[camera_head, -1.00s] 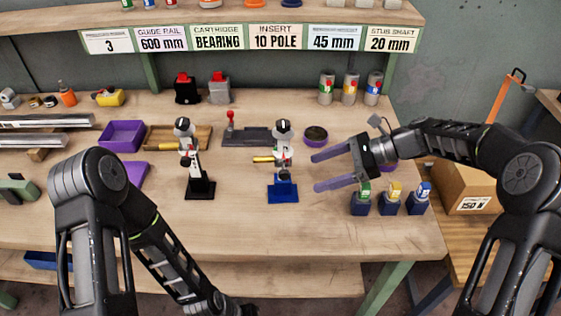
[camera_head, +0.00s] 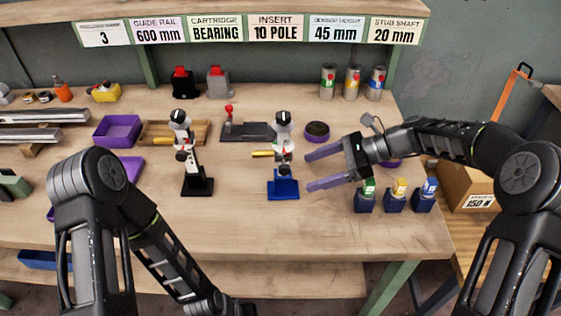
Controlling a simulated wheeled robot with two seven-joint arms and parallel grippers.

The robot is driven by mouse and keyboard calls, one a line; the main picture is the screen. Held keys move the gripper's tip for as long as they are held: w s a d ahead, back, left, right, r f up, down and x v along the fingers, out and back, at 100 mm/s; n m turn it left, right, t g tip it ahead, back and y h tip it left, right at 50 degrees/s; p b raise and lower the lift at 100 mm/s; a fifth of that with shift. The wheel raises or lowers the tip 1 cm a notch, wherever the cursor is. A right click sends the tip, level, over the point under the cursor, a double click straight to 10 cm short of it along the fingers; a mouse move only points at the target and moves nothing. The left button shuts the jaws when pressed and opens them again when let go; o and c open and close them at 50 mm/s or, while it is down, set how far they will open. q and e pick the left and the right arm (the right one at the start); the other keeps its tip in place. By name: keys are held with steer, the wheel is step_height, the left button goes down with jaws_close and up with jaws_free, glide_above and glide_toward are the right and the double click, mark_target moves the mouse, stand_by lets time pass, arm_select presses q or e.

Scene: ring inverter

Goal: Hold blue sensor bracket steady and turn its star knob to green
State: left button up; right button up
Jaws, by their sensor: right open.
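The blue sensor bracket (camera_head: 284,187) stands upright on the middle of the bench. It has a blue base, a white upright and a grey and black head. A dark knob-like part (camera_head: 281,168) shows low on its upright; the star knob's colour marks are too small to tell. My right gripper (camera_head: 308,170) is open just to the right of the bracket, its two purple fingers pointing left towards it. Nothing is between the fingers, and they look apart from the bracket. My left arm reaches down at the lower left, and its gripper is out of view below the bench edge.
A similar bracket with a black base (camera_head: 197,185) stands to the left. Several small bottles in dark blue holders (camera_head: 395,203) stand below the right gripper. A dark round dish (camera_head: 317,130) lies behind it. The bench front (camera_head: 250,225) is clear.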

mark_target(287, 180)
steer(key=b+x, duration=0.2)
steer(key=x, duration=0.2)
steer(key=shift+f, duration=0.25)
steer(key=x, duration=0.3)
steer(key=shift+a+r, duration=0.1)
steer(key=shift+r, duration=0.15)
steer(key=shift+a+f, duration=0.25)
steer(key=shift+a, duration=0.2)
steer(key=shift+c, duration=0.3)
jaws_close()
stand_by(0.6)
